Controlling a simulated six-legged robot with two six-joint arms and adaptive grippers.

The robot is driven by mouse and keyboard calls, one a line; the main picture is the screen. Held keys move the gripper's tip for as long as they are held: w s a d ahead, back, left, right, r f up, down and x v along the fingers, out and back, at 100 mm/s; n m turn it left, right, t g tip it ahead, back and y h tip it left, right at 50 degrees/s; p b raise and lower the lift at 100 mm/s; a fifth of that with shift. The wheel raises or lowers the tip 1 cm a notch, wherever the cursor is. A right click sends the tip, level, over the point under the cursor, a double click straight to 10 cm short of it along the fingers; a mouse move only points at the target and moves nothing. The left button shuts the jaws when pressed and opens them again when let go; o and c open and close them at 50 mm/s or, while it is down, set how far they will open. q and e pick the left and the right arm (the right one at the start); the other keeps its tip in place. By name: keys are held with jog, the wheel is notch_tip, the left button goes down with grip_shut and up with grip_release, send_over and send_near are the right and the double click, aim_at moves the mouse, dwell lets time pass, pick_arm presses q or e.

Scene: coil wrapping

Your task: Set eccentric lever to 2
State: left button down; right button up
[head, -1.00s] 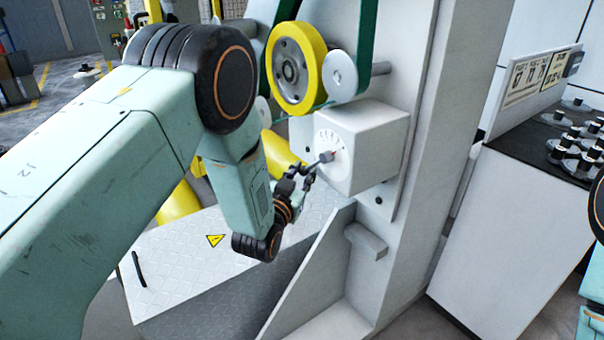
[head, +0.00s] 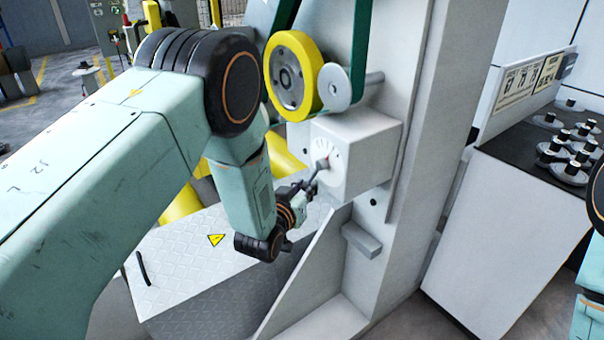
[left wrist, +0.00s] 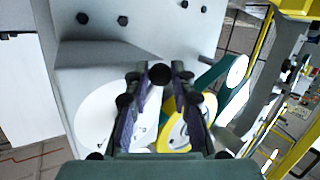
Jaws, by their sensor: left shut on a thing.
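The eccentric lever is a short grey lever (head: 322,164) on the dial face of a white box (head: 366,150), below a yellow wheel. My left gripper (head: 314,182) is at the lever, just below and left of the dial. In the left wrist view a dark round knob (left wrist: 160,74) sits between the fingertips, and the fingers are shut on it. The fingers partly hide the lever in the head view. My right gripper is out of view; only parts of my right arm show at the right edge.
The yellow wheel (head: 294,76) and a green belt (head: 360,45) are just above the box. A grey block (head: 361,240) juts from the machine below it. A tread-plate cover (head: 190,262) lies below my left arm. A dark-topped cabinet (head: 510,225) with several black-and-silver parts stands right.

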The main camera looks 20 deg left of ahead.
pick_arm(q)
jog(key=shift+s+d+n+g+h+p, duration=0.35)
jog(key=shift+d+n+g+p, duration=0.35)
jog(key=shift+p, duration=0.5)
jog(key=shift+s+d+n+g+h+p, duration=0.25)
jog(key=shift+s+d+n+g+p, duration=0.2)
jog(key=shift+n+p, duration=0.6)
jog(key=c, duration=1.5)
grip_release()
jog(key=shift+o, duration=0.5)
jog(key=shift+a+f, duration=0.1)
jog(key=shift+s, duration=0.15)
